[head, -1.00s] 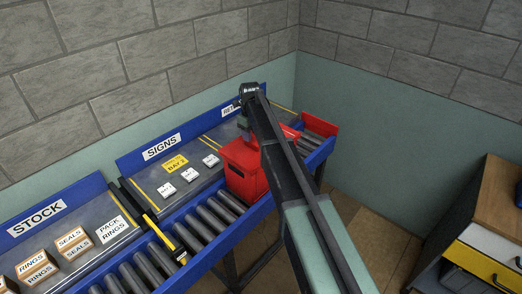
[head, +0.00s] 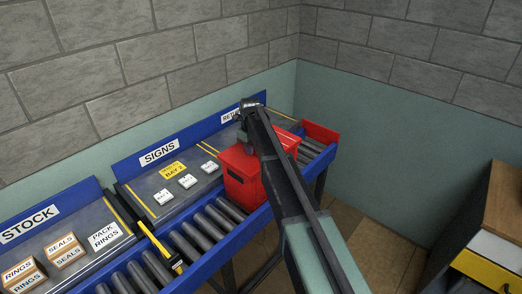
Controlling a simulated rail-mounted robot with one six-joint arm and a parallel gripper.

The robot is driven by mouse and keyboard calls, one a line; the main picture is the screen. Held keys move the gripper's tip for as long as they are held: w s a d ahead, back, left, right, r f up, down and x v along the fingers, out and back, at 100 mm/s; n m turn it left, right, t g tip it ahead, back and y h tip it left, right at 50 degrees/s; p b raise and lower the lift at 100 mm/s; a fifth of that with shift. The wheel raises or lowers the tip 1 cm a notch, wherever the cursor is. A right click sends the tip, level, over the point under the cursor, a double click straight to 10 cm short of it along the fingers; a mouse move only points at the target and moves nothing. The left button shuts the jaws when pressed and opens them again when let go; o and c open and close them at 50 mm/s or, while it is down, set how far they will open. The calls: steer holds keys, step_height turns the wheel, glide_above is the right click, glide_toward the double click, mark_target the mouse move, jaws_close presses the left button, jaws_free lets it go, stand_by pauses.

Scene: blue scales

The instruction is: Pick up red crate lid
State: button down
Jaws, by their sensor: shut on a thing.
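The red crate (head: 240,190) stands on the roller conveyor near its far right end. Its red lid (head: 233,158) appears at the crate's top, partly covered by my arm. I cannot tell whether the lid sits on the rim or is slightly raised. My gripper (head: 244,146) is over the lid's left part, pointing down, and is shut on the lid. The fingertips are small and dark, so the exact contact is hard to see.
A red end panel (head: 321,132) closes the conveyor's far end. White blocks (head: 187,181) and a yellow sign (head: 173,170) lie on the shelf behind the rollers (head: 205,226). Labelled boxes (head: 65,250) stand at the left. A wooden cabinet (head: 500,225) is at the right.

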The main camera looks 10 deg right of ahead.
steer(key=shift+r, duration=0.1)
step_height(320, 180, up, 20)
steer(key=p, duration=2)
